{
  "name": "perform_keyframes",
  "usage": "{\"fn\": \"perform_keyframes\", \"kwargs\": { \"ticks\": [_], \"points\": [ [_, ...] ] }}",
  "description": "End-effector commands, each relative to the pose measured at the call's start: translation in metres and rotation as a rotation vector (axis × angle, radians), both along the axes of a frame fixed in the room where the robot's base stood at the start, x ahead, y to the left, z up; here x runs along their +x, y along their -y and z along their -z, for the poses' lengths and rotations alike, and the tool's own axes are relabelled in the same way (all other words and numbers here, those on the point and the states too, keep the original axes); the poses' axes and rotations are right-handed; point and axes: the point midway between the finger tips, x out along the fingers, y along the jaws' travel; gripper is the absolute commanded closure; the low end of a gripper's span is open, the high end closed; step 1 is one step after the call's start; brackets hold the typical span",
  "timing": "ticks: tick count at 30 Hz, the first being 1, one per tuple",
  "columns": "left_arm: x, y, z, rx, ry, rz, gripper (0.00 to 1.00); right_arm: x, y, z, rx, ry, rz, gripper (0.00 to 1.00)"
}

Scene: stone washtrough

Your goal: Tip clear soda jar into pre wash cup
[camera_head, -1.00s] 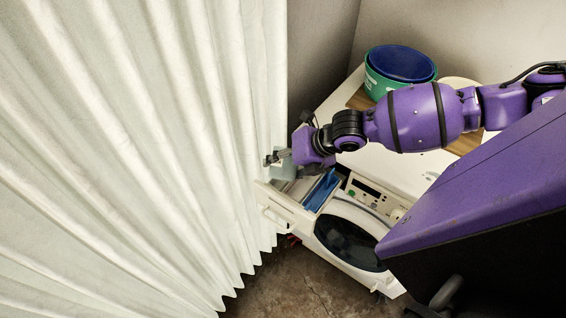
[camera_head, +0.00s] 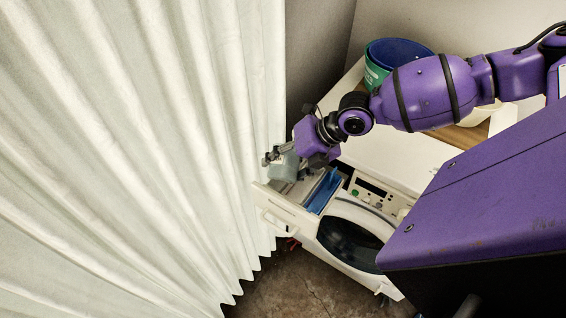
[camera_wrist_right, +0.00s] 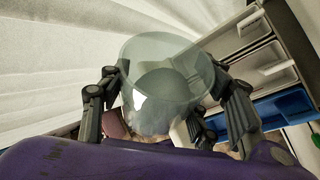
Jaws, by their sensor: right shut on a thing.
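The clear soda jar (camera_head: 284,167), a pale see-through vessel, is held by my right gripper (camera_head: 274,160) above the left end of the open detergent drawer (camera_head: 290,214). In the right wrist view the jar (camera_wrist_right: 165,85) sits between the two black fingers, its round mouth facing up in the picture. It looks tilted in the head view; its contents are hard to make out. The drawer has pale compartments (camera_wrist_right: 268,72) and a blue one (camera_head: 325,189). I cannot tell which is the pre wash cup. My left gripper is not in view.
A white pleated curtain (camera_head: 140,150) hangs close to the left of the jar and drawer. The washing machine (camera_head: 350,235) stands below, its white top (camera_head: 385,158) partly clear. Blue and green tubs (camera_head: 398,52) stand at the back.

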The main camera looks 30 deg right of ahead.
Motion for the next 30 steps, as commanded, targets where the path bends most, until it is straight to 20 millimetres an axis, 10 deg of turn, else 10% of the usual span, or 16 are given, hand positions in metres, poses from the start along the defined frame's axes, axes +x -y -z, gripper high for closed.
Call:
{"fn": "perform_keyframes", "kwargs": {
  "ticks": [30],
  "points": [
    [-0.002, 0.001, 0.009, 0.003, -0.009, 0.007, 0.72, 0.002, 0.002, 0.005, 0.123, -0.125, 0.002, 0.75]
  ]
}}
